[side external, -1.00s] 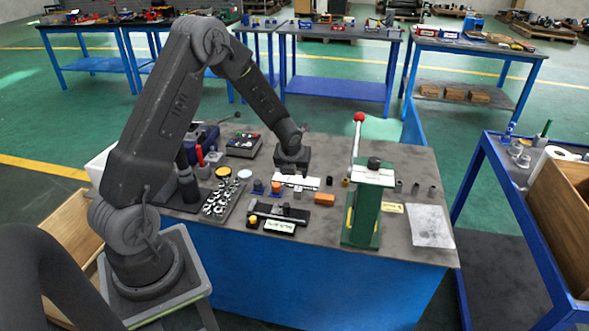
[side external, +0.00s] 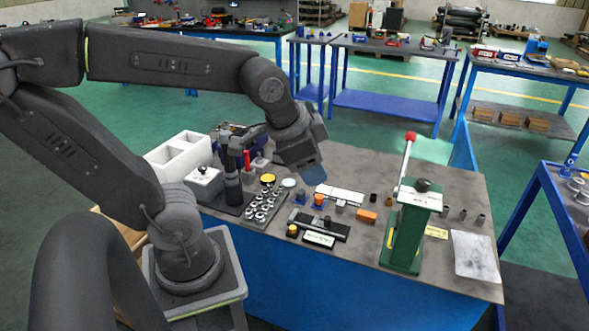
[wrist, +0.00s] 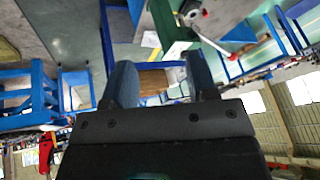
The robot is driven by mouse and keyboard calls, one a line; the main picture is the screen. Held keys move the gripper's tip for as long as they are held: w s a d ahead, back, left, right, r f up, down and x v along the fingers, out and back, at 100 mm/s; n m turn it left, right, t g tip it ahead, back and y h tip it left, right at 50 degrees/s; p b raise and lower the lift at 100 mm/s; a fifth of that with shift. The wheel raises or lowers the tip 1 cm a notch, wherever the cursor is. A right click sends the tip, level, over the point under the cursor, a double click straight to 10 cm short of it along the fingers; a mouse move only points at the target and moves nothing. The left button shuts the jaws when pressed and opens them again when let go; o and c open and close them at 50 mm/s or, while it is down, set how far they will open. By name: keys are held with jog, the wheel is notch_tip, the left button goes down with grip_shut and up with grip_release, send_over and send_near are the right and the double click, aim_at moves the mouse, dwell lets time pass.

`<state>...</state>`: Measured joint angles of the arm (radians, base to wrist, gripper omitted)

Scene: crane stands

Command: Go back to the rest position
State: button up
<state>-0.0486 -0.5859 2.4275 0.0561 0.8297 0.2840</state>
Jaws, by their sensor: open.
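My gripper (side external: 309,174) hangs tilted above the back left part of the workbench (side external: 345,160), its blue fingertips pointing down and right. In the wrist view my gripper (wrist: 160,78) has its two blue fingers well apart, with nothing between them. The arm is bent back towards its base, with the upper links high at the left. My gripper appears clear of the bench top and of the items on it.
A green lever press (side external: 407,240) with a red knob stands at the bench's right. Several small parts, a white plate (side external: 340,194), an orange block (side external: 367,216) and a rack of silver pieces (side external: 262,208) lie in the middle. A white divided box (side external: 180,155) is at the left.

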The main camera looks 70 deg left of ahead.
jog(key=s+n, duration=0.1)
jog(key=s+d+n, duration=0.2)
jog(key=shift+s+r+h, duration=0.2)
jog(key=shift+s+h, duration=0.2)
dwell(1.0)
